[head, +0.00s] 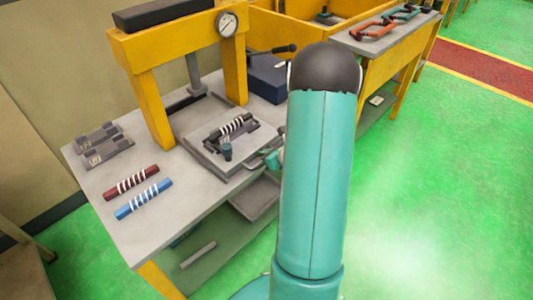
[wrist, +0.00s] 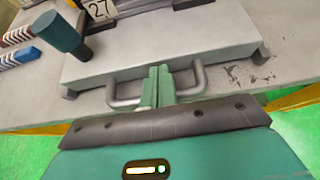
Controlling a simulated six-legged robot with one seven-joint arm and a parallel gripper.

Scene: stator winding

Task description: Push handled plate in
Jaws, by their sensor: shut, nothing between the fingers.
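The handled plate is a flat grey slab. In the head view (head: 196,154) it lies on the grey bench in front of the yellow press, and it fills the middle of the wrist view (wrist: 160,60). Its grey U-shaped handle (wrist: 200,78) sticks out from the near edge. My gripper (wrist: 158,70) is shut and empty at the middle of the handle, close to the plate's near edge. The fingers hide the handle's middle, so contact is unclear. In the head view my gripper (head: 274,160) is at the plate's right, partly behind my arm.
A white-striped dark coil (head: 236,125) and a dark teal knob (head: 227,152) sit on the plate. The yellow press (head: 150,95) with a gauge (head: 227,24) stands behind. A red rod (head: 131,182) and a blue rod (head: 143,198) lie at left.

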